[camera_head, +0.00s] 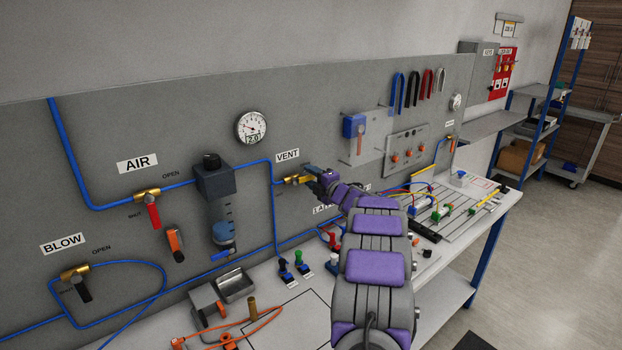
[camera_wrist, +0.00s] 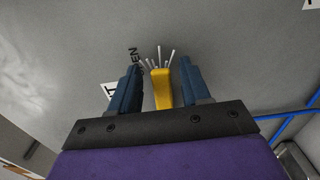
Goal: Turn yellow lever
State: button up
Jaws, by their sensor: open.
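The yellow lever (camera_head: 304,180) is on the brass valve (camera_head: 290,181) below the VENT label on the grey panel. It points to the right there, toward my gripper. In the wrist view the yellow lever (camera_wrist: 161,88) stands between my two blue fingers, with a gap on each side. My gripper (camera_wrist: 157,80) is open around it; in the head view my gripper (camera_head: 318,178) is at the lever, at the end of my purple and grey arm. The lever's near end is partly hidden by the gripper.
A red lever (camera_head: 154,214) under AIR and a black lever (camera_head: 82,290) under BLOW hang to the left. A filter unit (camera_head: 217,190) stands left of the valve, with blue tubing (camera_head: 273,225) close by. A cluttered bench (camera_head: 300,300) runs below the panel.

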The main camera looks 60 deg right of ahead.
jog(key=p+v, duration=0.2)
jog(key=v, duration=1.5)
